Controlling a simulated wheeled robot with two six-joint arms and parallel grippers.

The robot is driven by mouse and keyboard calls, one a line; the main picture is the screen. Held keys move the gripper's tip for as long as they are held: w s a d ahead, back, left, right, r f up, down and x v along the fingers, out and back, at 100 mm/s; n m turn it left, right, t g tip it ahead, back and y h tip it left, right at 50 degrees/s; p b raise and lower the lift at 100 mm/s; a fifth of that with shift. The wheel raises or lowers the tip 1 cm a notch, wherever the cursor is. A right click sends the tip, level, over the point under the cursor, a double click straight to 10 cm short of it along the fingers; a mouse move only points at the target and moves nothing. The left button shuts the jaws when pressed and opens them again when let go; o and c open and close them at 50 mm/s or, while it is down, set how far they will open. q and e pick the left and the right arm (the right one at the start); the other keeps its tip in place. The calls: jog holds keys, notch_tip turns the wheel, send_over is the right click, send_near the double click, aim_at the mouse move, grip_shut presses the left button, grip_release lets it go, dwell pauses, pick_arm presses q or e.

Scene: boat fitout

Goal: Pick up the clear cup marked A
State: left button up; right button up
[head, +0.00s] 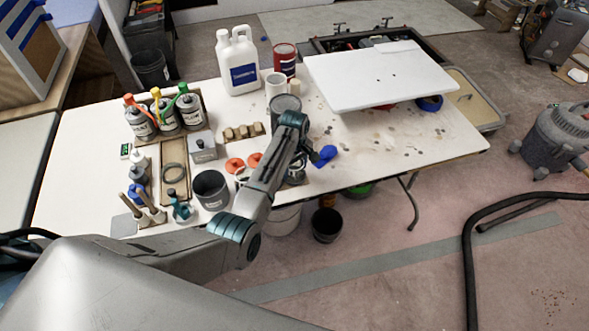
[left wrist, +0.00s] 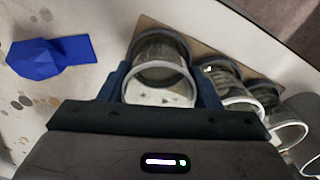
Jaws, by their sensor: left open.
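Several clear cups stand in a row on a brown board in the left wrist view. The nearest clear cup (left wrist: 160,72) lies between the two blue fingers of my left gripper (left wrist: 163,92), which is open around it. I cannot see a letter on this cup, so I cannot tell whether it is cup A. A second clear cup (left wrist: 238,98) and others stand to its right. In the head view my left gripper (head: 298,172) is low over the table's front edge, and my arm hides most of the cups. My right gripper is not in view.
A blue faceted object (left wrist: 42,58) lies left of the cups, and it also shows in the head view (head: 325,155). A dark grey pot (head: 211,190) and orange rings (head: 235,164) stand left of my arm. A white panel (head: 370,76) covers the back right.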

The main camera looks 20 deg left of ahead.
pick_arm(q)
jog(key=shift+w, duration=0.1)
jog(key=shift+c, duration=0.5)
jog(key=c, duration=0.4)
jog(key=shift+c, duration=0.5)
jog(key=shift+r, duration=0.15)
